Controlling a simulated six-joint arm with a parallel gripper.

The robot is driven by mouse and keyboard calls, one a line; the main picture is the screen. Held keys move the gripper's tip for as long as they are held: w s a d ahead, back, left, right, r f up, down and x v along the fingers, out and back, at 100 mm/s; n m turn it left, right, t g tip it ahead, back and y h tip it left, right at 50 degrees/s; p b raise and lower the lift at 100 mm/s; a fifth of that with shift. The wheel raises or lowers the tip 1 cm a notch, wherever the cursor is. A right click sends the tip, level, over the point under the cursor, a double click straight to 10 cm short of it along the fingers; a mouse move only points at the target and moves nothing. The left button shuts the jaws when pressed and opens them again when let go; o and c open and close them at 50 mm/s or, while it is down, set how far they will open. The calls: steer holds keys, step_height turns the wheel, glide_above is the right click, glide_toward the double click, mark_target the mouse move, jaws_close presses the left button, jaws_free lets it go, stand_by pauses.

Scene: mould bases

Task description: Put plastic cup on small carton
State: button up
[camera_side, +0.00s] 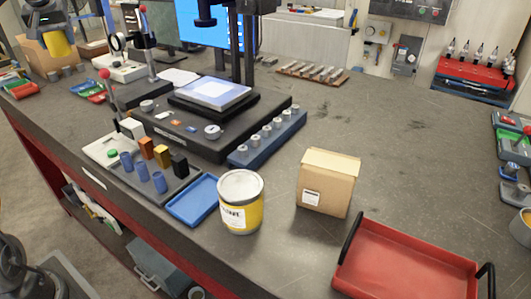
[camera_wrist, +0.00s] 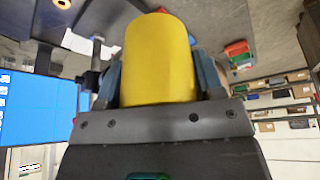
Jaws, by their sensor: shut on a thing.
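The plastic cup (camera_wrist: 160,60) is plain yellow and fills the middle of the wrist view. My gripper (camera_wrist: 160,72) is shut on it, with a blue-grey finger on each side. In the side view the cup (camera_side: 58,44) shows at the far upper left, below my gripper (camera_side: 54,28), held in the air in front of a brown box. The small carton (camera_side: 325,188) is a closed brown box with a white label. It stands on the dark bench right of centre, far from my gripper, and nothing rests on it.
A yellow and white tub (camera_side: 240,208) stands left of the carton, and a red tray (camera_side: 405,265) lies to its front right. A blue tray (camera_side: 192,200), a dark machine (camera_side: 215,130) and a monitor (camera_side: 205,22) lie between my gripper and the carton. The bench behind the carton is clear.

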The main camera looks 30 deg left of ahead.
step_height(320, 180, up, 2)
steer(key=shift+r, duration=0.2)
steer(key=w+d+m+t+h, duration=0.1)
steer(key=w+d+m, duration=0.4)
steer(key=w+d, duration=0.6)
steer(key=m+h, duration=0.6)
steer(key=m, duration=1)
glide_above(337, 169)
steer(key=s+a, duration=0.1)
step_height(337, 169, down, 12)
steer(key=shift+s+a+f, duration=0.1)
steer(key=shift+a, duration=0.05)
steer(key=shift+f, duration=2)
